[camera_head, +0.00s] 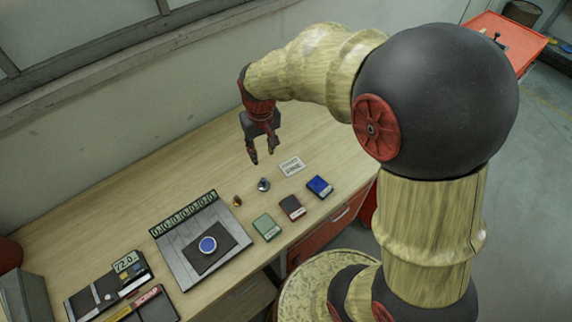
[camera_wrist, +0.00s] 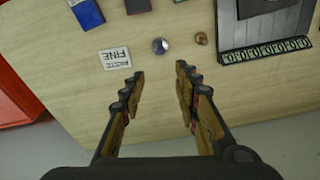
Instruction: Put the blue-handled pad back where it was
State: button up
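A round blue handle (camera_head: 208,244) sits on a dark square pad (camera_head: 201,261), which lies on a grey grooved plate (camera_head: 168,246) at the left of the bench. In the wrist view the plate (camera_wrist: 228,28) is at the top right and the handle is out of frame. My gripper (camera_head: 262,156) is above the bench, up and to the right of the pad and well apart from it. In the wrist view my gripper (camera_wrist: 158,82) has its fingers spread, with nothing between them.
A silver knob (camera_head: 263,184), a small brown piece (camera_head: 237,201) and a "FINE" card (camera_head: 292,166) lie near my gripper. Green (camera_head: 267,226), dark red (camera_head: 292,207) and blue (camera_head: 319,187) blocks line the front. A display reading 72.0 (camera_head: 127,261) stands left. The back bench is clear.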

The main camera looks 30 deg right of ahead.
jog(key=s+r+t, duration=0.4)
jog(key=s+r, duration=1.2)
jog(key=s, duration=0.3)
jog(key=shift+r, duration=0.2)
jog(key=shift+s, duration=0.1)
